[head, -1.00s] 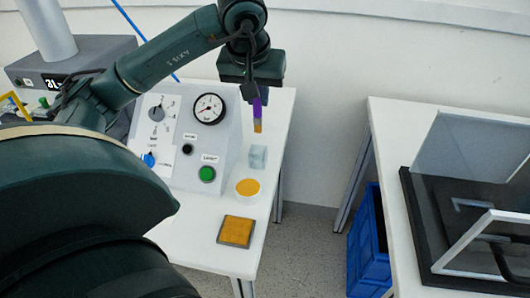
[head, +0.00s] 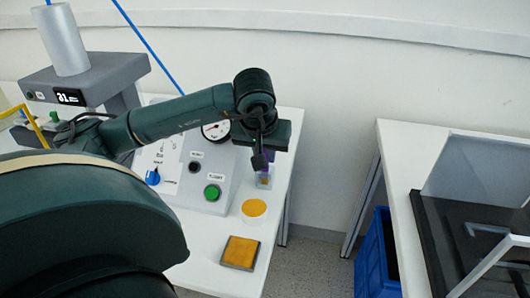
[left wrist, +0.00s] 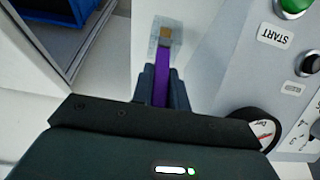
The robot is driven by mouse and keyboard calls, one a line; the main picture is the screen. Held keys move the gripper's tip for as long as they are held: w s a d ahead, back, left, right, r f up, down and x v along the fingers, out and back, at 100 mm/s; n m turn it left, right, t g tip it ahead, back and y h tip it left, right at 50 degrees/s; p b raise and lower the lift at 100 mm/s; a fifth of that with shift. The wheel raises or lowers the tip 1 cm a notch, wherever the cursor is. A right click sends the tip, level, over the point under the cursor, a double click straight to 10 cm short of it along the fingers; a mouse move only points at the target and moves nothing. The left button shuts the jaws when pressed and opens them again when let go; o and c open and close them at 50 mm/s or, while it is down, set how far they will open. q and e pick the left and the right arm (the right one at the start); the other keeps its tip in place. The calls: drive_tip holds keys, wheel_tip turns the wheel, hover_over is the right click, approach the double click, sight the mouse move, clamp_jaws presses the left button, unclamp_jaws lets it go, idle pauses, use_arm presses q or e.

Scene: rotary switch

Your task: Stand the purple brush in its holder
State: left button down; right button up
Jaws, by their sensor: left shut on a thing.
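My left gripper (head: 262,160) points down and is shut on the purple brush. In the left wrist view the gripper (left wrist: 163,78) clasps the purple handle (left wrist: 161,90), and the tan bristle end (left wrist: 166,34) points away from it. The clear holder (head: 264,181) stands on the white table directly below the gripper; in the left wrist view the holder (left wrist: 156,50) surrounds the bristle end in the picture. I cannot tell whether the tip is inside the holder or just above it. My right gripper is out of view.
A sloped panel (head: 222,185) with dials, a green button (head: 212,193) and a blue knob stands just left of the holder. A round yellow-topped pot (head: 254,209) and a square yellow pad (head: 240,252) lie in front. The table's right edge is close.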

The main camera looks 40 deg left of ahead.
use_arm(q)
drive_tip(key=shift+f, duration=0.15)
drive_tip(key=c, duration=1.4)
unclamp_jaws()
drive_tip(key=shift+o, duration=0.2)
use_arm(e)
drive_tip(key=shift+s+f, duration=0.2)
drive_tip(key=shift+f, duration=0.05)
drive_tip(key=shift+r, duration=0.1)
use_arm(q)
drive_tip(key=shift+r, duration=0.35)
drive_tip(key=p+v, duration=0.2)
drive_tip(key=v, duration=0.9)
drive_tip(key=shift+s+r, duration=0.2)
drive_tip(key=shift+r, duration=0.1)
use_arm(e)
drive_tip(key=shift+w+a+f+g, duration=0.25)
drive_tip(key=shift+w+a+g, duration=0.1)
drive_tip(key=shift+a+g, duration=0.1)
use_arm(q)
drive_tip(key=shift+d, duration=0.1)
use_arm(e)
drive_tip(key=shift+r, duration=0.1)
